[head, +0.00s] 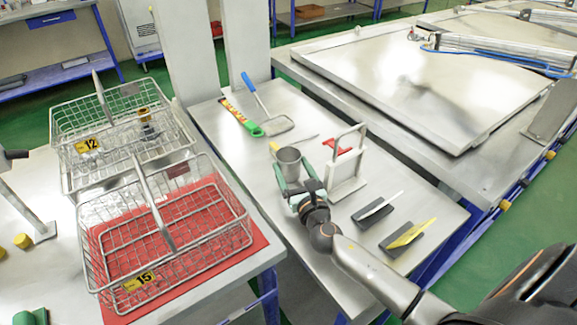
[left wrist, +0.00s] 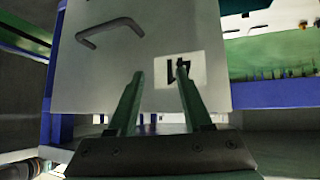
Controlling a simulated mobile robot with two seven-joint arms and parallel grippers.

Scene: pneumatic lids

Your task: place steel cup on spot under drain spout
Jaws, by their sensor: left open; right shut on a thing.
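The steel cup (head: 289,162) is upright in the head view, over the narrow steel table in the middle. My right gripper (head: 291,184) is shut on it, with its green fingers around the cup's sides. I cannot tell whether the cup's base touches the table. My left gripper (left wrist: 160,74) is open and empty in the left wrist view, in front of a pale panel. I cannot make out a drain spout or a marked spot under one in either view.
A white frame with a handle (head: 347,165) stands just right of the cup. Dark holders (head: 376,211) lie nearer. A blue-handled scoop (head: 268,118) lies behind. Wire baskets (head: 165,215) fill the left table. The pale panel (left wrist: 105,70) has a handle and a black-marked label.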

